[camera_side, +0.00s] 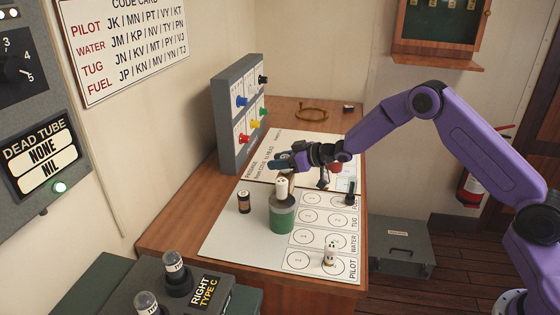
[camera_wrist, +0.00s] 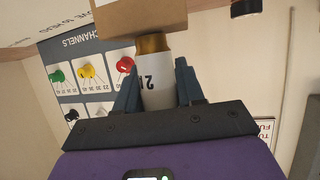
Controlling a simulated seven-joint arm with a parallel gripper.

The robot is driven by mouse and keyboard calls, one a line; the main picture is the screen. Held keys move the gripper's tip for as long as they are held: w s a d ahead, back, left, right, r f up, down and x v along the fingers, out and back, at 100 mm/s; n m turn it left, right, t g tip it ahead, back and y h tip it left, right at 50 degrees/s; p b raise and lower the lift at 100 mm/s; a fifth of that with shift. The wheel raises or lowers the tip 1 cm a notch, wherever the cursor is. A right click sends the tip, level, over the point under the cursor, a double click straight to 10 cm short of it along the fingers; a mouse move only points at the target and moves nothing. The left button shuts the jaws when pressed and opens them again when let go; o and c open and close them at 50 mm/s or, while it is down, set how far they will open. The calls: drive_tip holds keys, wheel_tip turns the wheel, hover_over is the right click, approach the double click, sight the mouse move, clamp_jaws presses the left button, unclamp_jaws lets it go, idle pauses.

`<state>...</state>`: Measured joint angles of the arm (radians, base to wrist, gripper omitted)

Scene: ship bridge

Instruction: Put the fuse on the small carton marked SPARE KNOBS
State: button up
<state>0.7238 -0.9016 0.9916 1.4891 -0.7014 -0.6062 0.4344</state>
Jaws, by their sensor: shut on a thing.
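My gripper (camera_side: 284,162) is above the work board in the side view. In the wrist view its two fingers (camera_wrist: 155,75) are shut on the fuse (camera_wrist: 158,92), a pale cylinder with dark print and a brass-coloured end cap. The cap meets the edge of a brown carton (camera_wrist: 135,18), which is cut off by the top of the picture. Whether they touch I cannot tell. No SPARE KNOBS marking shows. In the side view the carton is not clear, and I cannot pick out the fuse with certainty.
A green tin (camera_side: 282,220) stands on the board (camera_side: 225,238), with a pale dotted piece (camera_side: 281,187) above it. A dark cylinder (camera_side: 244,202) stands to its left. A pale tube (camera_side: 330,253) is in front. The grey knob panel (camera_side: 228,125) rises behind. The front left board is clear.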

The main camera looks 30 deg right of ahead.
drive_tip(key=o, duration=1)
drive_tip(key=shift+f, duration=0.1)
drive_tip(key=shift+o, duration=0.2)
drive_tip(key=shift+r, duration=0.25)
drive_tip(key=v, duration=1.2)
drive_tip(key=shift+s+a, duration=0.1)
